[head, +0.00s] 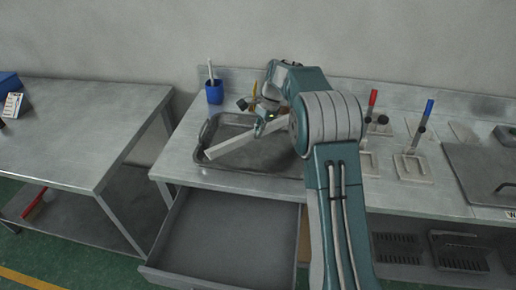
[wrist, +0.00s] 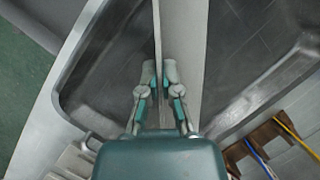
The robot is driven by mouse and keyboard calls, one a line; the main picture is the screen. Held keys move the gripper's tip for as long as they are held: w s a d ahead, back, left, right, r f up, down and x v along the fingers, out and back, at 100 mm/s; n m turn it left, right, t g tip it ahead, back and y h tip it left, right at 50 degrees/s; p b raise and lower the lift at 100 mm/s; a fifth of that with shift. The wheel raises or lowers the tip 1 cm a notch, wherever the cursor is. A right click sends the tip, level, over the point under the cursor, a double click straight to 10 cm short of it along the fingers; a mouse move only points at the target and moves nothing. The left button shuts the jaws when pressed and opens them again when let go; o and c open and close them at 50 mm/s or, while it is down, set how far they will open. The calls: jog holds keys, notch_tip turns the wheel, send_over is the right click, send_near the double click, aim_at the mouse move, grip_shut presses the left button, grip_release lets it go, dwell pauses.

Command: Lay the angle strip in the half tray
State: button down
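The angle strip (head: 233,143) is a long, light grey L-shaped bar. In the head view it lies slantwise over the dark metal half tray (head: 230,123). In the wrist view the strip (wrist: 188,45) runs up the middle, with the tray (wrist: 105,65) showing on both sides below it. My gripper (head: 262,125) is at the strip, and in the wrist view its fingertips (wrist: 158,75) close on either side of the upright flange. I cannot tell whether the strip touches the tray floor. My arm hides the tray's right end in the head view.
A blue cup (head: 214,92) with a light stick stands behind the tray. Tools with red (head: 372,98) and blue (head: 428,108) handles stand right of my arm. An open drawer (head: 225,240) juts out below the bench. A mostly bare table (head: 90,125) stands at left.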

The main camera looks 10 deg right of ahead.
jog(key=m, duration=0.1)
jog(key=m+t, duration=0.1)
jog(key=m, duration=0.1)
jog(key=shift+w+a+r+m+t, duration=0.2)
jog(key=shift+w+a+m+t, duration=0.1)
jog(key=shift+w, duration=0.1)
jog(key=m, duration=0.1)
jog(key=w+m+t, duration=0.1)
jog(key=m, duration=0.1)
jog(key=shift+r, duration=0.2)
jog(key=shift+w+d+r+m+t, duration=0.1)
jog(key=shift+w+d+m+t, duration=0.1)
jog(key=shift+m, duration=0.3)
jog(key=shift+w+d+m+t, duration=0.1)
jog(key=shift+m+t, duration=0.1)
jog(key=shift+m, duration=0.3)
jog(key=shift+d, duration=0.15)
send_over(253, 153)
jog(key=d, duration=0.1)
notch_tip(253, 153, down, 7)
jog(key=shift+s+r, duration=0.1)
jog(key=shift+s, duration=0.05)
jog(key=shift+d+f, duration=0.15)
jog(key=shift+f, duration=1.45)
jog(key=c, duration=0.8)
grip_release()
